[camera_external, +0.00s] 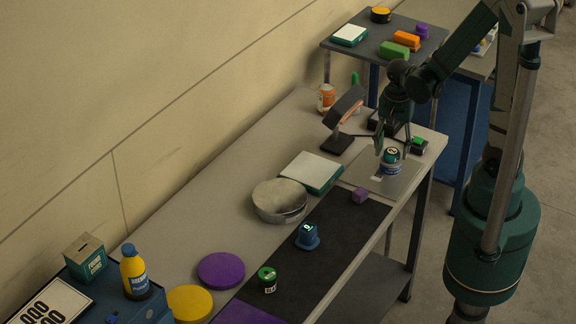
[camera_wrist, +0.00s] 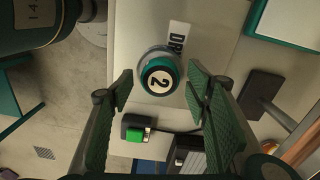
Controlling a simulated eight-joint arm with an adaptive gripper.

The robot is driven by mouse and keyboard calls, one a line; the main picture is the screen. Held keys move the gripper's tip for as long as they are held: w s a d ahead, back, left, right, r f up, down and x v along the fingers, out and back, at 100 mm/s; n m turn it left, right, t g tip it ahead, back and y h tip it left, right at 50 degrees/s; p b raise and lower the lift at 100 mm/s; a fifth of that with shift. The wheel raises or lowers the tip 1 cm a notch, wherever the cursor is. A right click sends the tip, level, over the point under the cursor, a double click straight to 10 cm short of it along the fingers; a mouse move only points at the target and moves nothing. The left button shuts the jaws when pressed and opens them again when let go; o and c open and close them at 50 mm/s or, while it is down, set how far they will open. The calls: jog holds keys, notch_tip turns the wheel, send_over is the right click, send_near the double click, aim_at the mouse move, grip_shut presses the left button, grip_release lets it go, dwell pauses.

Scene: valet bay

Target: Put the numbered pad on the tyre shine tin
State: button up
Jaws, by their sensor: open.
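The numbered pad (camera_external: 391,152), teal with a white disc marked 2, sits on top of a blue and pale tin (camera_external: 390,168) on the grey plate at the bench's right end. In the wrist view the pad (camera_wrist: 158,79) shows from above, with the tin's pale rim (camera_wrist: 147,56) peeking out behind it. I cannot read the tin's label, so I cannot confirm it is the tyre shine tin. My gripper (camera_external: 393,146) is just above them. In the wrist view its fingers (camera_wrist: 160,82) are open, one on each side of the pad, with gaps visible.
A dark scanner-like stand (camera_external: 338,139) is close left of my gripper. A green-button box (camera_external: 418,145) is close behind it. A purple cube (camera_external: 360,195), a blue numbered item (camera_external: 307,237) and a green tin (camera_external: 267,280) sit on the dark strip (camera_external: 335,230).

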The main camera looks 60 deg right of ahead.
notch_tip(320, 180, up, 11)
jog(key=p, duration=0.1)
dwell(0.9)
jog(key=shift+r, duration=0.15)
dwell(0.5)
notch_tip(320, 180, up, 14)
jog(key=n+t, duration=0.7)
jog(key=n, duration=0.9)
send_over(392, 151)
jog(key=a, duration=0.8)
jog(key=shift+w+f, duration=0.1)
jog(key=shift+f, duration=0.1)
